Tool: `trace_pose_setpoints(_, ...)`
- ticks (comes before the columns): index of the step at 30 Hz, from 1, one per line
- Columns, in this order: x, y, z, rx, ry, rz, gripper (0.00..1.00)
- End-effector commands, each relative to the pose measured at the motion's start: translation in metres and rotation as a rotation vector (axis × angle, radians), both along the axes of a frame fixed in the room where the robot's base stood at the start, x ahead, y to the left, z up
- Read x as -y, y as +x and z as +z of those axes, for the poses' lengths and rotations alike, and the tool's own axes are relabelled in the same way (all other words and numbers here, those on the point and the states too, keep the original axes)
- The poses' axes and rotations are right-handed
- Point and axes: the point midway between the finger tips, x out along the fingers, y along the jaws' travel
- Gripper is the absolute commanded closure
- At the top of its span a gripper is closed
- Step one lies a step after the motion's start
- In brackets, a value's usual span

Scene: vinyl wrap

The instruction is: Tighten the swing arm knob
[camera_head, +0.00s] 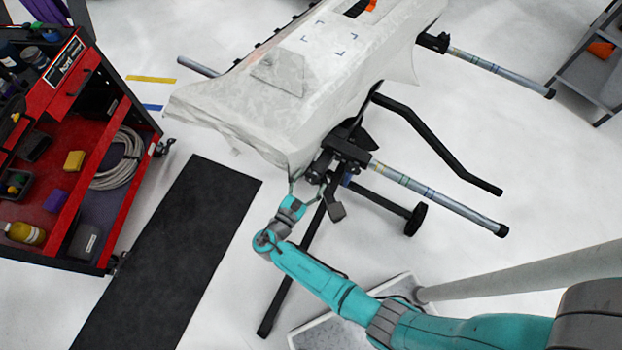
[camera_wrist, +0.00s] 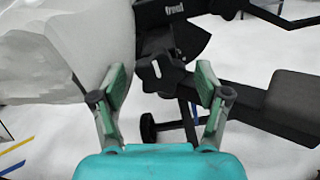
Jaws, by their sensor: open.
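The swing arm knob (camera_wrist: 161,74) is a black lobed knob on the black stand, seen between my fingertips in the wrist view. My gripper (camera_wrist: 160,84) is open, with one green-padded finger on each side of the knob and a visible gap to it. In the head view my gripper (camera_head: 304,184) reaches the black bracket (camera_head: 347,149) at the near end of the stand. The knob is too small and dark to make out clearly there. A pale wrapped panel (camera_head: 270,90) lies on the stand and fills the upper left of the wrist view.
A grey-blue padded tube arm (camera_head: 430,195) and a bent black bar (camera_head: 440,145) stick out to the right. A red tool cart (camera_head: 125,195) stands left, beside a black mat (camera_head: 170,255). A black stand leg (camera_head: 290,275) runs close to my arm.

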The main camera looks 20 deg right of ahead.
Motion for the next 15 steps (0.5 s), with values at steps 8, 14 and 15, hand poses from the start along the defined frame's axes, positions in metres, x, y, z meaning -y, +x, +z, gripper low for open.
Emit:
trace_pose_setpoints(8, -0.040, -0.026, 0.000, 0.000, 0.000, 0.007, 0.25)
trace_pose_setpoints(14, -0.068, -0.045, 0.000, 0.000, 0.000, 0.005, 0.25)
trace_pose_setpoints(15, -0.073, -0.048, 0.000, 0.000, 0.001, 0.005, 0.25)
